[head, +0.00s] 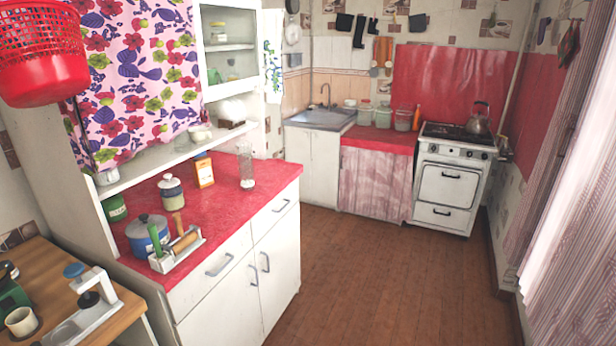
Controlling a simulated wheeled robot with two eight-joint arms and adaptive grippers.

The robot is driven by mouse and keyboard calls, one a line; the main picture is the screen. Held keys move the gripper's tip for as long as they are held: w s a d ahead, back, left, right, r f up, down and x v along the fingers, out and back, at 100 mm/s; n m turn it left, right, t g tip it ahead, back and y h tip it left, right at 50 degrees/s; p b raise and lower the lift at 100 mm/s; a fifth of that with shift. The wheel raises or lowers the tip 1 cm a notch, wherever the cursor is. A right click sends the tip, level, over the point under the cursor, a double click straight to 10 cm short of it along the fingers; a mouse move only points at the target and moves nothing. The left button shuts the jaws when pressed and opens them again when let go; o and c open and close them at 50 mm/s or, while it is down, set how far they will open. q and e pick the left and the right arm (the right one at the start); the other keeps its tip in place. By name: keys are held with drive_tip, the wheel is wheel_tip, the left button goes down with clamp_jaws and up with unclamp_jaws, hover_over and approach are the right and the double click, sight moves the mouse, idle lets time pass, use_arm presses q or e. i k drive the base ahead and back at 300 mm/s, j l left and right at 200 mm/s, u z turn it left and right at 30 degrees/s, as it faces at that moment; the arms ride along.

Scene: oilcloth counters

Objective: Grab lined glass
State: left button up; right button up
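A tall clear glass (247,171) stands upright on the red oilcloth counter (226,198), near its right back part. It looks like the lined glass, but its lines are too small to make out. Its lower part looks whitish. A small box with an orange frame (204,172) stands to its left. Neither of my grippers shows in the head view.
A blue pot (147,234), a white lidded jar (171,193) and a white rack with a rolling pin (178,249) stand on the counter's left part. A wooden table (45,276) is at lower left. The brown floor (390,285) is clear toward the white stove (450,185).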

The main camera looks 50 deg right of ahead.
sight(246, 178)
drive_tip(key=z, duration=1.15)
drive_tip(key=i+l, duration=0.35)
drive_tip(key=i+u, duration=0.05)
drive_tip(key=i, duration=0.05)
